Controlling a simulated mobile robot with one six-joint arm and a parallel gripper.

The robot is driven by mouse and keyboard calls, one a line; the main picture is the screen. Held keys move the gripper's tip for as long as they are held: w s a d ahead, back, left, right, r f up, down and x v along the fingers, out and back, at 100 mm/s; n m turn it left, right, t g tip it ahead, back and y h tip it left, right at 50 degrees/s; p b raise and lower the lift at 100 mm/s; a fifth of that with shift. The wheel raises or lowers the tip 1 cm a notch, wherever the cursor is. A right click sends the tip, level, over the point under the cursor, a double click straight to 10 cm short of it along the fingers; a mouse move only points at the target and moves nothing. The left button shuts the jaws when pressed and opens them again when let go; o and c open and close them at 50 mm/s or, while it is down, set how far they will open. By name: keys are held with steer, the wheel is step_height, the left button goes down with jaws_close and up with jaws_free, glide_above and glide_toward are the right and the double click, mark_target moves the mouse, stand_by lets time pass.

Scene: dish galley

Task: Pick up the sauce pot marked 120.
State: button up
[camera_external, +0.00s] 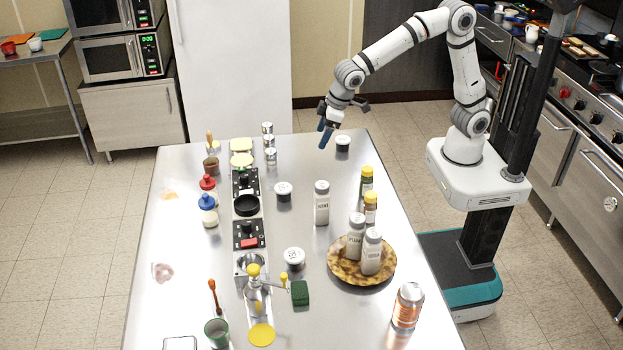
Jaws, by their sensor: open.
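Three small round pots with pale lids stand on the steel table, and they look like the sauce pots. One pot (343,144) is near the far edge, one (283,191) is left of the tall white shaker, and one (294,259) is nearer the front by the green sponge. Dark marks show on their lids, but they are too small to read, so I cannot tell which is 120. My gripper (327,133) is open and empty above the table's far edge, just left of the far pot and apart from it. Its fingers point down.
A white shaker (321,203) stands mid-table. Yellow-capped bottles (366,181) and a brown plate (343,273) carrying two shakers are on the right. An orange can (407,307) is in front. Black devices (247,235) and squeeze bottles (208,210) line the left.

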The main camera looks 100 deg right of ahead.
glide_toward(284, 187)
step_height(284, 187, down, 2)
steer(key=x, duration=0.2)
steer(key=p+x, duration=0.1)
steer(key=x, duration=0.5)
steer(key=shift+w+f, duration=0.1)
steer(key=shift+w, duration=0.35)
steer(key=shift+c, duration=0.2)
